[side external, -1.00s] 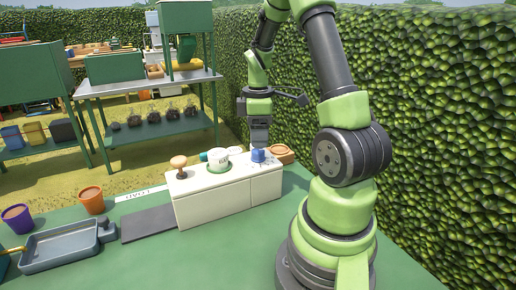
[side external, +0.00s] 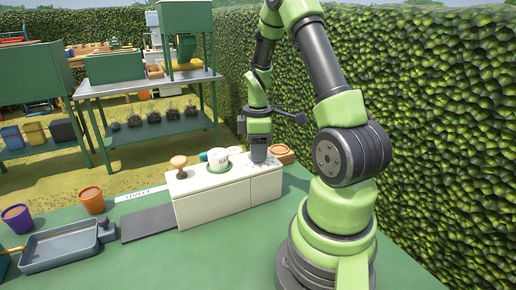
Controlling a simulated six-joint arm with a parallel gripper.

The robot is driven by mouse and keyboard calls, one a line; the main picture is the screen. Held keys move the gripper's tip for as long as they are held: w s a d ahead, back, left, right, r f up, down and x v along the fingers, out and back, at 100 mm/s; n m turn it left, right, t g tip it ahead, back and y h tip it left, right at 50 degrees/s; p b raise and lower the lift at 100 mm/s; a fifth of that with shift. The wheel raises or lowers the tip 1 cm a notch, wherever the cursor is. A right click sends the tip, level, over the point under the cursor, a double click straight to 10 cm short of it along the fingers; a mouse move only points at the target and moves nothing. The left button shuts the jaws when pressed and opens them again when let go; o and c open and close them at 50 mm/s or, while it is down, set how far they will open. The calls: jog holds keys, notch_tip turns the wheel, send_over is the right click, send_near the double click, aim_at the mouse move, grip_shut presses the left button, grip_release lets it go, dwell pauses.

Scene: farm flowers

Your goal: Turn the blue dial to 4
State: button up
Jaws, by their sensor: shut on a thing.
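A white box-shaped unit (side external: 228,204) stands on the green table and carries the controls on its top. My gripper (side external: 259,158) points straight down over the right part of its top. Its fingers are lowered around the blue dial and shut on it. The dial is hidden behind the fingers, so its setting cannot be read. The number marks around the dial are too small to read.
A tan mushroom-shaped knob (side external: 179,162) and a white-and-green round part (side external: 217,161) sit on the unit's top. A terracotta dish (side external: 281,154) is behind its right end. A grey tray (side external: 62,245), orange pot (side external: 92,200) and purple pot (side external: 17,218) stand at left.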

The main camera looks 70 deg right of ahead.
jog(key=m, duration=1.1)
jog(key=shift+m, duration=0.4)
jog(key=m, duration=1.1)
jog(key=shift+m, duration=0.4)
jog(key=o, duration=0.9)
